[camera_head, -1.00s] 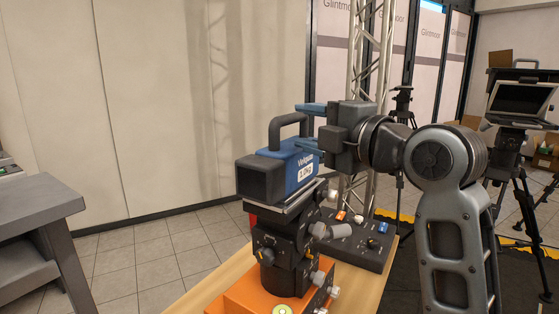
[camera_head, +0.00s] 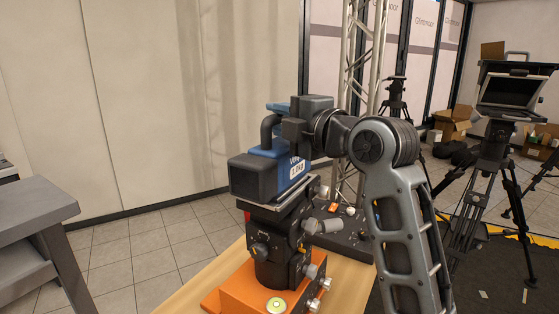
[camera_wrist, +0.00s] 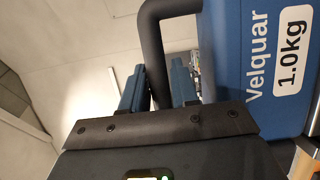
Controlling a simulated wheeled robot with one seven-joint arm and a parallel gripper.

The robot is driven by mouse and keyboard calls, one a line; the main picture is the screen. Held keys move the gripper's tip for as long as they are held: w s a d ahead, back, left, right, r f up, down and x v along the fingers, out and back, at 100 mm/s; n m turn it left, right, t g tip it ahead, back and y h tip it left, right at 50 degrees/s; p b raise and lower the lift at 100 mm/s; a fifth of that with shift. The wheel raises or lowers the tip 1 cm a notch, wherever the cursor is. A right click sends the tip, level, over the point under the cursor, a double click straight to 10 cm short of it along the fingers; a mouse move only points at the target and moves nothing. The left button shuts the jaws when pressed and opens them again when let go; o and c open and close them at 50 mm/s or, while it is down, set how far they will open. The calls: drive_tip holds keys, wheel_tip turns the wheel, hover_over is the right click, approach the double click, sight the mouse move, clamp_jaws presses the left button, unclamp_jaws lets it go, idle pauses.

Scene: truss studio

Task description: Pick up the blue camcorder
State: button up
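The blue camcorder (camera_head: 288,171) has a dark boxy front and a dark carrying handle (camera_head: 266,131) on top. It sits upright on a black tripod head (camera_head: 275,243). My gripper (camera_head: 279,108) is at the handle, one blue finger showing just above it. In the wrist view, the handle (camera_wrist: 155,50) runs between the two blue fingers (camera_wrist: 160,85), and the camcorder's labelled blue side (camera_wrist: 275,45) is to the right. The fingers lie close on both sides of the handle. I cannot tell whether they press on it.
The tripod head stands on an orange base (camera_head: 246,289) on a wooden table (camera_head: 187,298). A grey table (camera_head: 40,210) is at the left. A truss (camera_head: 358,60), a monitor on a tripod (camera_head: 510,90) and cardboard boxes (camera_head: 452,122) stand behind at the right.

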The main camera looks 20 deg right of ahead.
clamp_jaws()
idle(0.9)
drive_tip(key=shift+r, duration=0.1)
